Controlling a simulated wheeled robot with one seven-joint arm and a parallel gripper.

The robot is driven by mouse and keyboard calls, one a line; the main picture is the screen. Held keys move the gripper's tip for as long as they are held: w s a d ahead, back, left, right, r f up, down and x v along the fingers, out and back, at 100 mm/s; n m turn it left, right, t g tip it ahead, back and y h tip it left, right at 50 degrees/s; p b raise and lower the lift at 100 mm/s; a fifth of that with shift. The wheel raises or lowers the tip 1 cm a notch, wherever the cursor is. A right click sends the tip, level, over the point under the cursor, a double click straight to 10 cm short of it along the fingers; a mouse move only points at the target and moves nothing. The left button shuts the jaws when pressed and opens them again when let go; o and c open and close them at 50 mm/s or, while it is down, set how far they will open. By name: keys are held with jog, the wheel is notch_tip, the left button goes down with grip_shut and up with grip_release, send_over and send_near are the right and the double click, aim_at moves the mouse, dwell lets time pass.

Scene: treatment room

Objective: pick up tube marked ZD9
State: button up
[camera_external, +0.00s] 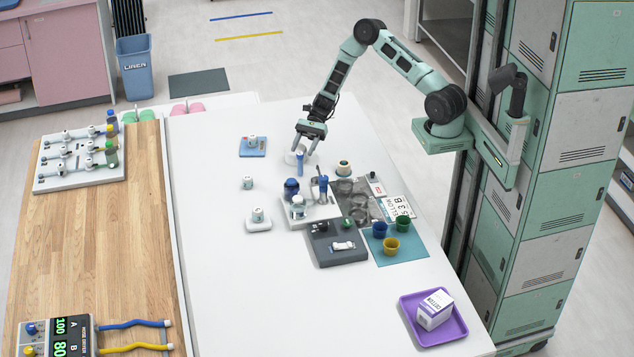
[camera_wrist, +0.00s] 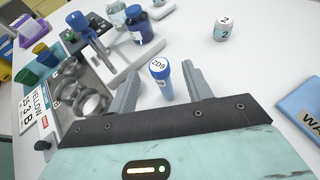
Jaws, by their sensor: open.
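In the external view the tube (camera_external: 299,163) stands on the white table below my gripper (camera_external: 305,152). My gripper is open and empty. I cannot tell how far its fingertips are above the tabletop.
A white rack with a blue-capped jar (camera_external: 291,188) stands near the tube. A white container marked 2 (camera_wrist: 222,27) and a blue pad (camera_external: 253,147) are on the other side. Metal rings (camera_wrist: 90,100) and coloured cups (camera_wrist: 40,50) lie beyond the left finger.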

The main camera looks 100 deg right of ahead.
aim_at(300, 157)
jog(key=shift+f+p+x, duration=0.15)
jog(key=shift+p+x, duration=0.3)
jog(key=shift+x, duration=1)
jog(key=shift+f+p+x, duration=0.15)
jog(key=shift+p+x, duration=0.3)
jog(key=shift+x, duration=1)
jog(key=shift+s+d, duration=0.1)
jog(key=c, duration=1.1)
